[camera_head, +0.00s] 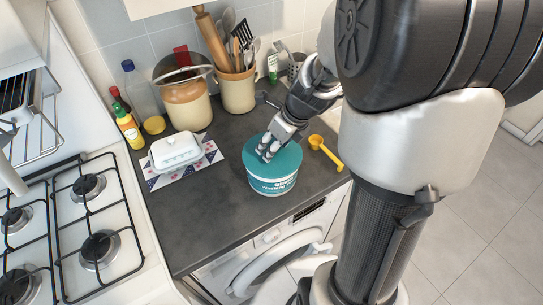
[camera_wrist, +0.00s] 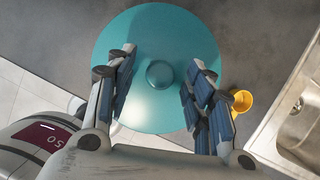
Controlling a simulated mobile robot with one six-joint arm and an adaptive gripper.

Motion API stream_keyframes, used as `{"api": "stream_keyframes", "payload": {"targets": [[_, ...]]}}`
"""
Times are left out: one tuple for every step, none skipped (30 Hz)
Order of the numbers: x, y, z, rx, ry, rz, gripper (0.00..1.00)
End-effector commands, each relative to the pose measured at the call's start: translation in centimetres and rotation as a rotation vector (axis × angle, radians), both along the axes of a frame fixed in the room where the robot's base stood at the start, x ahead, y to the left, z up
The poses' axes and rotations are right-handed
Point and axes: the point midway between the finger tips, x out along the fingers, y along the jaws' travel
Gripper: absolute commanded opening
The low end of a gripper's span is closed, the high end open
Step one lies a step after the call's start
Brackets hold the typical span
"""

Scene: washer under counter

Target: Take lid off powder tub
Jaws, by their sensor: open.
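The powder tub (camera_head: 272,187) is a white and teal tub with washing lettering, standing upright on the dark counter near its front edge. Its teal lid (camera_head: 285,161) is on top of it. In the wrist view the lid (camera_wrist: 155,35) is a large teal disc with a round knob (camera_wrist: 159,74) at its middle. My gripper (camera_head: 268,156) is above the lid, pointing down. In the wrist view my gripper (camera_wrist: 160,75) is open, with one finger on each side of the knob and gaps between. The knob is hidden in the head view.
A yellow scoop (camera_head: 325,150) lies right of the tub. A white butter dish (camera_head: 175,150) sits to the left, with crocks (camera_head: 188,105) and utensils behind. The gas hob (camera_head: 95,215) is far left. The washer (camera_head: 270,265) is below. Bare counter lies left of the tub.

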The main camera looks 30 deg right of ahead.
Motion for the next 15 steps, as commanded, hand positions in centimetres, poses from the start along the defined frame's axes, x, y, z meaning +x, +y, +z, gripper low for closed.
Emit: {"api": "stream_keyframes", "payload": {"targets": [[0.11,0.03,-0.20,-0.001,-0.001,0.001,0.48],[0.13,0.02,-0.15,-0.001,-0.001,0.001,0.48],[0.12,0.02,-0.07,-0.001,-0.001,0.001,0.48],[0.13,0.01,-0.04,-0.001,-0.001,0.001,0.48],[0.12,0.01,-0.02,-0.001,-0.001,0.001,0.48],[0.12,0.01,-0.01,-0.001,-0.001,0.001,0.48],[0.12,0.01,-0.01,-0.001,-0.001,0.001,0.46],[0.11,0.01,0.00,-0.001,-0.001,0.001,0.44],[0.11,-0.01,0.00,-0.001,-0.001,0.001,0.41],[0.11,-0.01,0.00,-0.001,-0.001,0.001,0.40],[0.11,-0.01,0.00,-0.001,-0.001,0.001,0.38],[0.11,-0.01,0.00,-0.001,-0.001,0.001,0.35],[0.11,-0.01,0.00,-0.001,-0.001,0.001,0.33],[0.11,-0.01,0.00,-0.001,-0.001,0.001,0.31],[0.11,-0.01,0.00,-0.001,-0.001,0.001,0.28]]}}
